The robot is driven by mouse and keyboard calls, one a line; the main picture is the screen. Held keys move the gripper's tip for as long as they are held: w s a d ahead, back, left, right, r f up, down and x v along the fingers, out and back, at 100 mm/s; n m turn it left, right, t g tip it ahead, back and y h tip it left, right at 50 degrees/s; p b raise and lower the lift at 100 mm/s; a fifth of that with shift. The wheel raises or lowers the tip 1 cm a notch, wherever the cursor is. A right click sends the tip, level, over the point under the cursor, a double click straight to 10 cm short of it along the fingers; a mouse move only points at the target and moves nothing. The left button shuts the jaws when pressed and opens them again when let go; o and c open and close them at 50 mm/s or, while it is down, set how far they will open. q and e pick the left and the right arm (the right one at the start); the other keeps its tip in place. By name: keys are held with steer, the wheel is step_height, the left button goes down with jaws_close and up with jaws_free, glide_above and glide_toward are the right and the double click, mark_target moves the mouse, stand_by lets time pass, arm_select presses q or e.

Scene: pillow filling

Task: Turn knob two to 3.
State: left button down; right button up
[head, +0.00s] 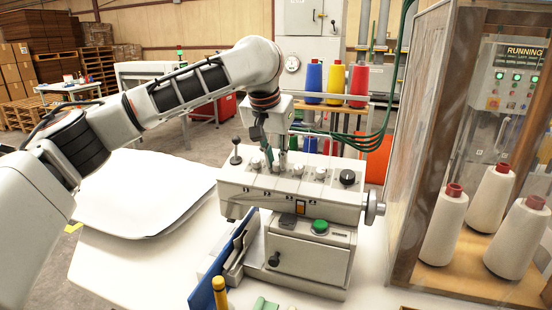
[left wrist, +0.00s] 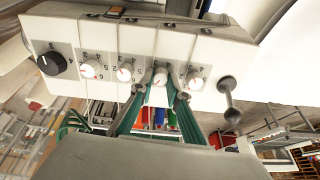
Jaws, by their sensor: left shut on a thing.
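The sewing machine's grey panel (head: 310,185) carries a row of white knobs with numbered dials. My left gripper (head: 270,163) reaches down to the second white knob from the left in the head view. In the left wrist view, which is upside down, my left gripper (left wrist: 160,88) has its green fingers on both sides of that knob (left wrist: 160,76), shut on it. A small red mark shows on the knob; the number it points at is too small to read. A free white knob (left wrist: 195,82) is to its right, and others (left wrist: 125,73) (left wrist: 90,69) to its left. My right gripper is out of view.
A black knob (head: 347,177) ends the row, near a handwheel (head: 374,208). A ball-topped lever (head: 235,155) stands at the other end. A green button (head: 320,227) is below. White thread cones (head: 443,225) stand at right; a white pillow cover (head: 145,195) lies left.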

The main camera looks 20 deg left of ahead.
arm_select(q)
steer(key=m, duration=0.5)
steer(key=shift+m, duration=0.4)
steer(key=m, duration=0.5)
steer(key=shift+d, duration=0.1)
steer(key=m, duration=0.6)
steer(key=shift+m+g, duration=0.3)
steer(key=shift+m, duration=0.1)
steer(key=m, duration=0.5)
steer(key=shift+s, duration=0.15)
steer(key=c, duration=2)
jaws_free()
steer(key=shift+o, duration=0.2)
